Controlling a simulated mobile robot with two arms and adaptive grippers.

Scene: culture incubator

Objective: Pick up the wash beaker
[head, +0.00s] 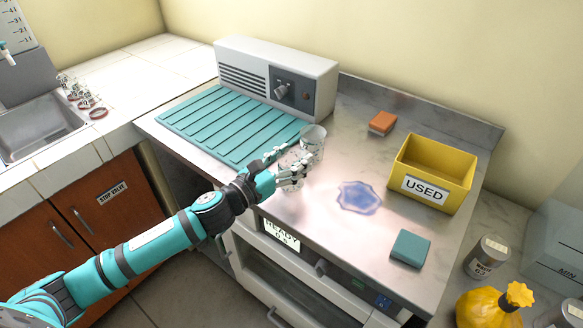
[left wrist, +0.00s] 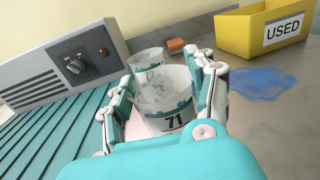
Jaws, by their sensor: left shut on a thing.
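My left gripper (head: 284,170) reaches in over the front of the steel worktop. Its fingers are on both sides of a clear beaker (left wrist: 167,100) with a teal band and the number 71, and are shut on it. In the head view this beaker is largely hidden by the fingers. A second clear beaker (head: 313,137) stands just behind it; it also shows in the left wrist view (left wrist: 147,62). I cannot read which of them is marked as the wash beaker. My right gripper is not in view.
A ribbed teal mat (head: 215,118) and a grey-white unit with a knob (head: 262,72) lie to the left and behind. A blue puddle (head: 359,197), a teal sponge (head: 410,248), an orange sponge (head: 382,122) and a yellow USED bin (head: 463,172) are to the right.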

